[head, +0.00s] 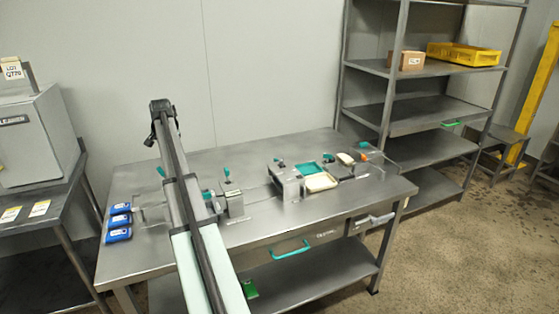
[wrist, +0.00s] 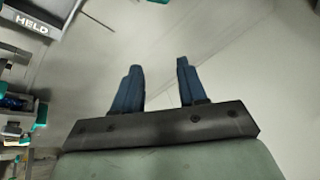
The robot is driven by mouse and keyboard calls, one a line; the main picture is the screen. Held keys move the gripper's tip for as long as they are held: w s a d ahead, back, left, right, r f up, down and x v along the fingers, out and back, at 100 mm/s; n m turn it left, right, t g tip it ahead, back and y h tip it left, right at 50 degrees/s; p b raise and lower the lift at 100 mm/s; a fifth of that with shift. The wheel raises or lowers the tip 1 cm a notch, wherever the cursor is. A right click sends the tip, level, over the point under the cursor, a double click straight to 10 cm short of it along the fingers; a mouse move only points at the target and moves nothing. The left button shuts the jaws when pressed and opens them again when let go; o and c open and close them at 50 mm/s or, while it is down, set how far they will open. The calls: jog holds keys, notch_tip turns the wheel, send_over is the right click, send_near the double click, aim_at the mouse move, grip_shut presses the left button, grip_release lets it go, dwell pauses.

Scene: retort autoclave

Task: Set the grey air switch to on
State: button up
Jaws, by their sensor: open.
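I cannot pick out the grey air switch with certainty in either view. Small grey fixtures with teal knobs stand on the steel bench (head: 270,228) in the head view, including a grey block (head: 234,203) right of my arm and a grey bracket (head: 286,180) farther right. They are too small to read as on or off. My gripper (wrist: 158,63) shows in the wrist view with two blue fingers apart and nothing between them. In the head view my arm rises over the bench's left part, and the fingers cannot be made out.
Blue items (head: 118,222) lie at the bench's left end. A white tray (head: 321,182) and teal tray (head: 308,169) sit right of centre. A shelf rack (head: 420,120) stands behind right. A grey cabinet (head: 35,140) stands left. A HELD sign (wrist: 32,24) shows in the wrist view.

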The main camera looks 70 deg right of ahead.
jog(key=s+d+r+g, duration=0.1)
jog(key=s+d, duration=0.5)
jog(key=s, duration=0.4)
jog(key=s+d+r, duration=0.1)
jog(key=s+d, duration=0.6)
jog(key=s, duration=0.4)
jog(key=n+g, duration=0.1)
send_near(282, 161)
jog(key=shift+h, duration=0.5)
jog(key=x, duration=0.9)
jog(key=shift+w+a+f, duration=0.1)
jog(key=shift+w+a, duration=0.05)
jog(key=shift+a, duration=0.15)
grip_shut()
